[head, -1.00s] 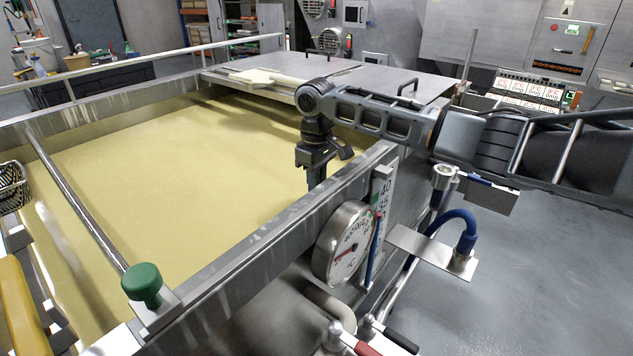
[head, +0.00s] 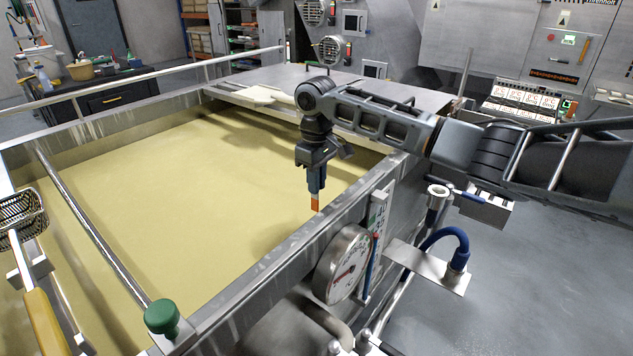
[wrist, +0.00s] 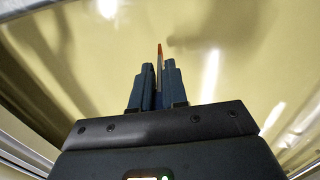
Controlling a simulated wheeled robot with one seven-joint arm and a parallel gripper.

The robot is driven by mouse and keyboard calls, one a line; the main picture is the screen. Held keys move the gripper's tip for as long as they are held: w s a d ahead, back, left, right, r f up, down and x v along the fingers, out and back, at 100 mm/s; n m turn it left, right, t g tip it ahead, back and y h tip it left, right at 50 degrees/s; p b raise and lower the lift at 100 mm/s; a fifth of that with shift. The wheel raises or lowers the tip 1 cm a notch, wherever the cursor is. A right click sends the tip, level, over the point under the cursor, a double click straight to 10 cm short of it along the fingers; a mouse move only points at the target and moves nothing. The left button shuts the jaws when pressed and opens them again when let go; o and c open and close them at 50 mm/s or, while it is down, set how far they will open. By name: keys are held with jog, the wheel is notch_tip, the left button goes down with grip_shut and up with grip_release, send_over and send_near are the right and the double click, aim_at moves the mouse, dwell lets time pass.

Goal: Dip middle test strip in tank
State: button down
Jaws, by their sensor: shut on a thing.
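The tank (head: 262,262) is a large open metal basin filled with pale yellow liquid, with its near wall crossing the head view. My gripper (head: 316,188) hangs downward just inside the near wall, over the liquid. It is shut on a thin test strip, whose orange end with a pale tip (head: 315,203) sticks out below the fingers.
A round dial gauge (head: 344,265) and a blue hose (head: 446,238) sit on the tank's outer side. A rod with a green knob (head: 162,317) crosses the tank at left. A wire basket (head: 20,213) with a yellow handle stands at the left edge. A metal cover (head: 345,90) lies behind.

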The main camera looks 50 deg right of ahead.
notch_tip(320, 180, up, 5)
jog(key=p, duration=0.4)
jog(key=shift+r, duration=0.1)
notch_tip(320, 180, up, 14)
dwell(0.6)
dwell(0.5)
jog(key=a+f+n, duration=0.1)
jog(key=a+f, duration=0.8)
jog(key=a, duration=0.6)
jog(key=a+f+n+b, duration=0.1)
jog(key=a+f+n, duration=0.1)
jog(key=a+f, duration=0.8)
jog(key=a, duration=0.5)
jog(key=shift+s+f, duration=0.25)
jog(key=shift+a, duration=0.1)
